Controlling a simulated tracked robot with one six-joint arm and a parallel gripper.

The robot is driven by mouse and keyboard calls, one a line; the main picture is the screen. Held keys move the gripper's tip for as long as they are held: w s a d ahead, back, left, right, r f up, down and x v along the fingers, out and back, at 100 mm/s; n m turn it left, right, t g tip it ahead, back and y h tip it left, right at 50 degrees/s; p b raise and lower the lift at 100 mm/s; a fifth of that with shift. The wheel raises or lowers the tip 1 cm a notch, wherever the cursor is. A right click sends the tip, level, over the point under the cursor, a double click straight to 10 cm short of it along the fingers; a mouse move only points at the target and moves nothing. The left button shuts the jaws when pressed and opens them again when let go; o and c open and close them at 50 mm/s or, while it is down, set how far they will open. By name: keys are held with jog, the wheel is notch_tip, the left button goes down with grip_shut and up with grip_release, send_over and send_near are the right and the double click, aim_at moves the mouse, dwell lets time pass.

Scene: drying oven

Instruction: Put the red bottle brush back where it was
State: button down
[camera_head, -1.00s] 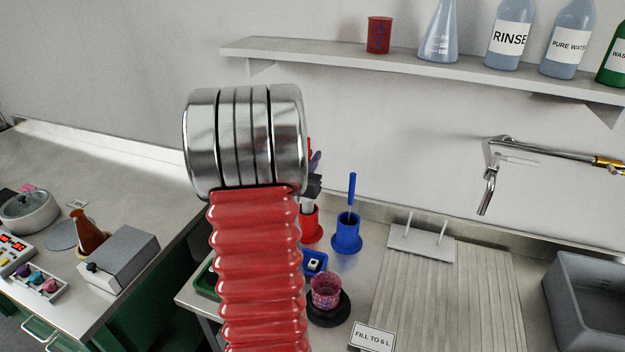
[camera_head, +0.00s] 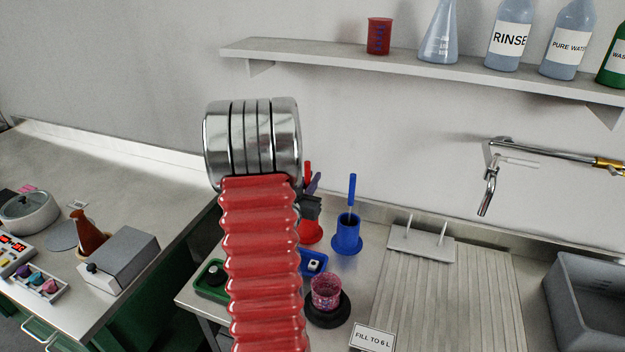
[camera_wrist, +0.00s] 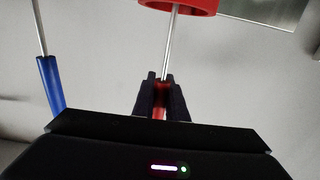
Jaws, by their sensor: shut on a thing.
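The red bottle brush (camera_head: 307,171) stands about upright in the head view, its handle top showing beside my arm. My gripper (camera_head: 312,203) is partly hidden by my arm, just above the red holder (camera_head: 311,233). In the wrist view my gripper (camera_wrist: 162,80) is shut on the red handle (camera_wrist: 162,88). The brush's metal rod (camera_wrist: 172,40) runs from the jaws to the red holder's rim (camera_wrist: 195,7). The bristles are hidden; the rod appears to reach into the holder, but its depth cannot be told.
A blue holder (camera_head: 347,236) with a blue brush (camera_head: 352,187) stands close on the right. A pink patterned cup (camera_head: 326,291) on a black base and a blue tray (camera_head: 314,262) sit in front. A pegged drainboard (camera_head: 440,300) lies right. A shelf (camera_head: 400,58) hangs above.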

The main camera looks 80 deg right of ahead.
jog(key=shift+f, duration=0.45)
jog(key=c, duration=1.8)
grip_release()
jog(key=shift+o, duration=0.2)
jog(key=w+a, duration=0.1)
jog(key=a, duration=1.1)
jog(key=shift+w, duration=0.2)
